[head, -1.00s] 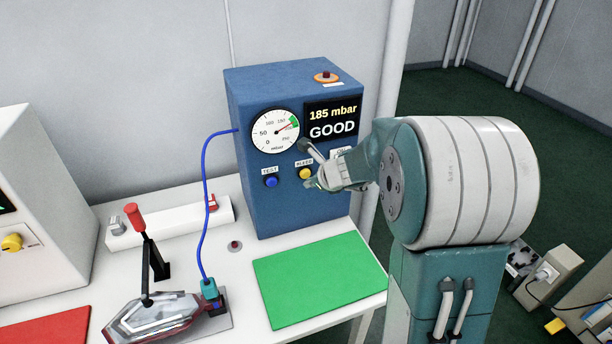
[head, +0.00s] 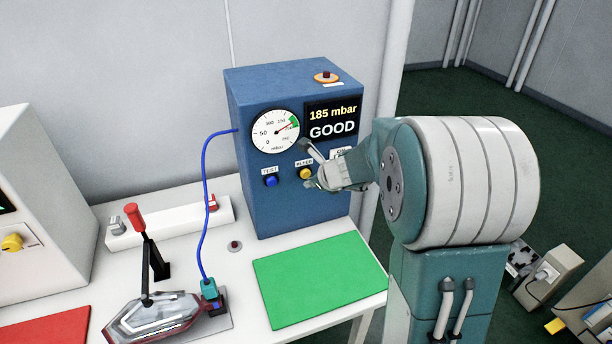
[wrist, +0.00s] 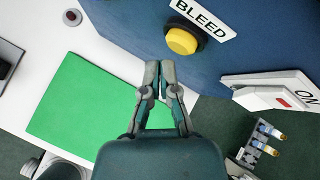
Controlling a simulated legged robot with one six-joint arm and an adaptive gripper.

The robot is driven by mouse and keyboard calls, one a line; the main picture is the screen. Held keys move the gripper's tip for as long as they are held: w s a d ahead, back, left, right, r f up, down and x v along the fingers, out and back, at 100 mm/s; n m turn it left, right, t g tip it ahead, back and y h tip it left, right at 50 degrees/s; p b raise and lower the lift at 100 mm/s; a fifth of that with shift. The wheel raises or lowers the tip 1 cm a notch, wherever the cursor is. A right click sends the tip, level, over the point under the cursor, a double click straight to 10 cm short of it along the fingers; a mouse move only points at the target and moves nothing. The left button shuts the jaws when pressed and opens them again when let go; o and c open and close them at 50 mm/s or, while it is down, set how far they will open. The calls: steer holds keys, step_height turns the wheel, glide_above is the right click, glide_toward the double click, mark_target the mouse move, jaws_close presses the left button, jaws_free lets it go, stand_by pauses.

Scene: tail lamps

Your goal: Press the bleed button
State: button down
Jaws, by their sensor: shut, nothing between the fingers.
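The yellow bleed button (head: 306,173) is on the front of the blue tester box (head: 290,212), under a BLEED label and right of the blue test button (head: 271,181). In the wrist view the yellow button (wrist: 182,41) shows above my gripper (wrist: 159,66), whose fingers are together and empty. A gap shows between the fingertips and the button in that view. In the head view my gripper (head: 308,184) is just below and right of the button. The tester's screen (head: 333,121) reads 185 mbar and GOOD.
The ON switch (wrist: 275,92) sticks out right of the button. A blue hose (head: 204,190) runs from the box to a tail lamp (head: 155,318) in a clamp. A green mat (head: 318,276) lies in front of the box, clear. A red mat (head: 45,328) is at left.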

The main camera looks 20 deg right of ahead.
steer(key=shift+w, duration=0.2)
steer(key=shift+w, duration=0.2)
steer(key=shift+w+r, duration=0.1)
steer(key=shift+w, duration=0.4)
stand_by(0.7)
steer(key=shift+s, duration=0.95)
steer(key=s, duration=0.5)
stand_by(0.4)
stand_by(0.4)
